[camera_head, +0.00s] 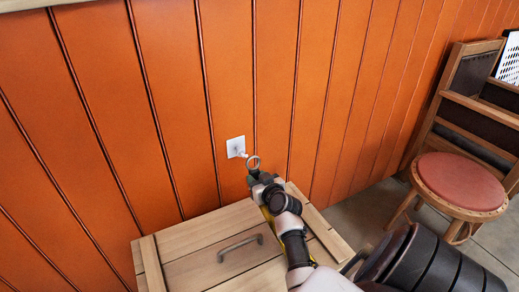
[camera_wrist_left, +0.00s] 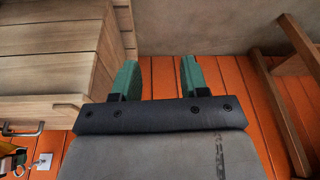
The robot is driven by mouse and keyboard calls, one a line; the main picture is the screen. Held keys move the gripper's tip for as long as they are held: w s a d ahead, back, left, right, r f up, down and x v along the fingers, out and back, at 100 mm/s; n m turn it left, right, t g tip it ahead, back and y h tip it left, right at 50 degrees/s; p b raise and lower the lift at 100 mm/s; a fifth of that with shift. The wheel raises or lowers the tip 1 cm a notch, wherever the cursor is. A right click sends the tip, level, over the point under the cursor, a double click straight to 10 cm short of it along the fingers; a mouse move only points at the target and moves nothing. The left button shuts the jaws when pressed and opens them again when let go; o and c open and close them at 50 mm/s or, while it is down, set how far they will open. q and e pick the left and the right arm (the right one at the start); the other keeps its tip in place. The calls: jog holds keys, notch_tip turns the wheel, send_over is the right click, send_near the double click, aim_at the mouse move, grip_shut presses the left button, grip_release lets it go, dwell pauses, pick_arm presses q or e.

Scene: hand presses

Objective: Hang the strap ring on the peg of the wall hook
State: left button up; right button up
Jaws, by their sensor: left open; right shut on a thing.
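The wall hook (camera_head: 235,147) is a small white square plate on the orange wall, with a short pale peg sticking out. The strap ring (camera_head: 253,163) is a small grey-brown ring just right of and below the peg tip; I cannot tell whether they touch, but the ring does not look threaded on it. My right gripper (camera_head: 258,178) is shut on the ring's lower side, holding it up near the wall. In the left wrist view my left gripper (camera_wrist_left: 158,78) shows two green fingers, open and empty. The hook plate (camera_wrist_left: 44,160) also shows there.
A wooden cabinet (camera_head: 210,236) with a grey handle stands against the wall below the hook, under my right arm. A wooden chair with a red round seat (camera_head: 461,182) stands at right. The wall around the hook is bare.

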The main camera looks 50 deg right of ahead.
jog(key=shift+r+b+x, duration=0.2)
jog(key=shift+b+x, duration=0.45)
jog(key=shift+x, duration=1)
pick_arm(q)
jog(key=v, duration=0.5)
pick_arm(e)
jog(key=shift+w, duration=0.25)
pick_arm(q)
jog(key=w+d+t+h+b, duration=0.1)
jog(key=w+t+b, duration=0.2)
jog(key=w, duration=0.3)
jog(key=shift+d+f+t, duration=0.3)
jog(key=shift+d+t, duration=0.1)
jog(key=shift+t, duration=0.5)
pick_arm(e)
jog(key=shift+w+d+f, duration=0.3)
jog(key=shift+w+f, duration=0.25)
jog(key=shift+w, duration=0.35)
jog(key=shift+w+d+f, duration=0.3)
jog(key=shift+w+f, duration=0.25)
jog(key=shift+w, duration=0.3)
jog(key=o, duration=1.1)
jog(key=shift+c, duration=0.2)
